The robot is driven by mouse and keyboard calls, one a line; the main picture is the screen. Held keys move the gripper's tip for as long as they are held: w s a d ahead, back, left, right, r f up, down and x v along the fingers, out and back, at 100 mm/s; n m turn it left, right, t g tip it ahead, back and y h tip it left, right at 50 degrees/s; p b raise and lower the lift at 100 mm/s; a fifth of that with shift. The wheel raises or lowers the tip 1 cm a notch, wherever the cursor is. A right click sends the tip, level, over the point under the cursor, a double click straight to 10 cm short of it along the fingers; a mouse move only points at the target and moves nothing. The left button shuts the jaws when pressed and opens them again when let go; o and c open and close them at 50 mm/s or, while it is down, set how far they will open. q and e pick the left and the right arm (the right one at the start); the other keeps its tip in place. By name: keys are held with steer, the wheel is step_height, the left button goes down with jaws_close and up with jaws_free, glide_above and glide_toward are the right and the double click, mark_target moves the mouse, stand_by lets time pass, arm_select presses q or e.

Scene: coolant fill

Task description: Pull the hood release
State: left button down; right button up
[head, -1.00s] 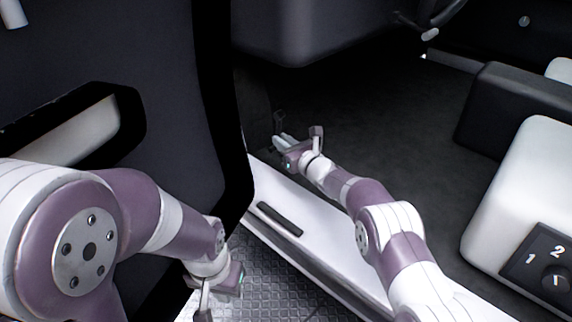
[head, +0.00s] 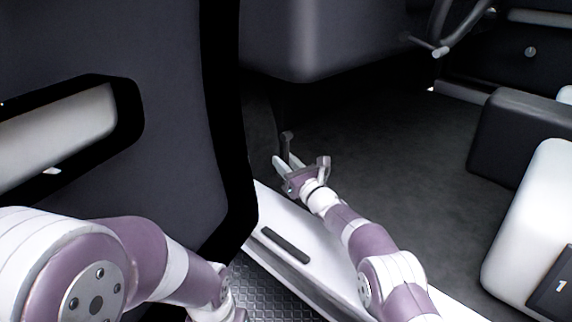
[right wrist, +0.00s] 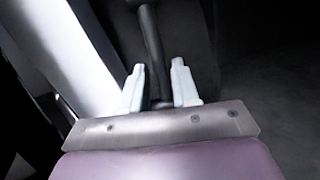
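The hood release looks like a dark grey lever (head: 287,141) with a rounded top, beside the door sill in the footwell. My right gripper (head: 302,165) is open close to it. In the right wrist view the lever (right wrist: 152,38) runs down between the two pale fingertips of my right gripper (right wrist: 158,82). Narrow gaps seem to show beside it, and I cannot tell whether either finger touches it. Its lower end is hidden behind the gripper's body. My left arm enters at the lower left, and its gripper is cut off below the head view.
The open door (head: 175,60) stands on the left. The white sill (head: 315,262) with a dark strip runs under my right arm. The dashboard underside (head: 310,45) hangs above the lever. A seat (head: 535,220) stands at the right. The dark floor (head: 400,150) is clear.

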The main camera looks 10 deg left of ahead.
mark_target(287, 163)
steer(key=shift+o, duration=0.3)
steer(key=p+v, duration=0.1)
steer(key=v, duration=0.1)
steer(key=p+v, duration=0.2)
steer(key=shift+s+d+r, duration=0.1)
steer(key=shift+s+r, duration=0.05)
steer(key=shift+r, duration=0.05)
steer(key=shift+s+d+f+b, duration=0.75)
steer(key=shift+s+d+b, duration=0.05)
steer(key=shift+s+d, duration=0.2)
steer(key=v, duration=0.4)
steer(key=shift+s+d+r+b, duration=0.1)
steer(key=shift+d+r+b, duration=0.05)
steer(key=shift+r+b, duration=0.2)
steer(key=shift+s+d+f, duration=0.1)
steer(key=shift+s+d, duration=0.2)
steer(key=shift+s, duration=0.05)
